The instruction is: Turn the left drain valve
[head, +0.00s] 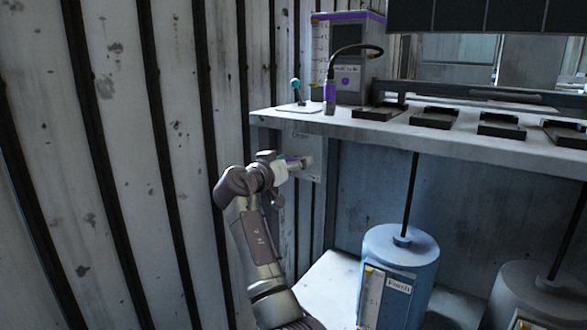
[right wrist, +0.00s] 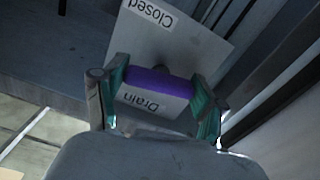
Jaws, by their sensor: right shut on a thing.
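In the head view my right gripper (head: 292,163) reaches the valve plate (head: 310,145) below the left end of the shelf, and the handle is mostly hidden there. My left gripper is not in view.
A shelf (head: 460,143) runs above the valve, with a joystick (head: 296,97), a purple-based microphone (head: 330,92) and several black trays (head: 434,116). A blue tank (head: 400,262) stands below. A corrugated wall (head: 120,150) closes off the left.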

